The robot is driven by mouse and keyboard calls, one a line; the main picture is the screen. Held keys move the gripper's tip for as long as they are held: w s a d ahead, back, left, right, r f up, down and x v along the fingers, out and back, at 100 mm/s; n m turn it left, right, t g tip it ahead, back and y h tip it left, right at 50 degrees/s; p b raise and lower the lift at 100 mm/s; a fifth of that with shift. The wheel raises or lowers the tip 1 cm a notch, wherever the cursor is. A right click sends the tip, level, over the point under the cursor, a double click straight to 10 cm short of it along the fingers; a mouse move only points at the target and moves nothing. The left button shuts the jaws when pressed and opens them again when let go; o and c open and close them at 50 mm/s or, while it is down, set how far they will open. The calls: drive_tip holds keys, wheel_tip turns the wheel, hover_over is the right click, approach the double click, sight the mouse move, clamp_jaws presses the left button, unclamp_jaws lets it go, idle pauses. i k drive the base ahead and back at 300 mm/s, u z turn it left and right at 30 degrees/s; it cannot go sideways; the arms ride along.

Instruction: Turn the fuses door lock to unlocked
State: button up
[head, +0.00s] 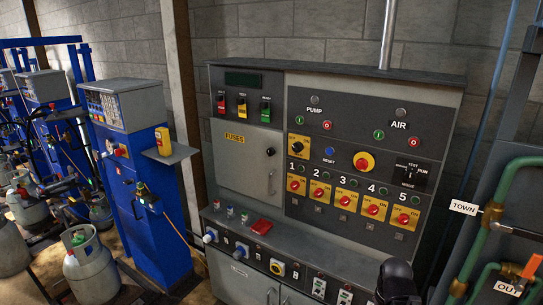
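The fuses door (240,165) is a grey panel door on the left of the control cabinet, with a yellow "FUSES" label (234,138) near its top left. The door looks shut. A small round black lock (270,152) sits near its right edge. My gripper's fingers are not in view. A dark rounded part, probably of my arm, shows at the bottom right, well below and right of the door.
Right of the door is a dark panel (350,150) with several yellow-and-red rotary switches. Blue scales (150,200) and gas cylinders (88,265) stand left. Green pipes (478,235) run at right.

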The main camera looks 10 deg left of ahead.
sight(270, 152)
drive_tip(key=k, duration=1.25)
drive_tip(key=u, duration=0.55)
drive_tip(key=i, duration=2)
drive_tip(key=z, duration=0.5)
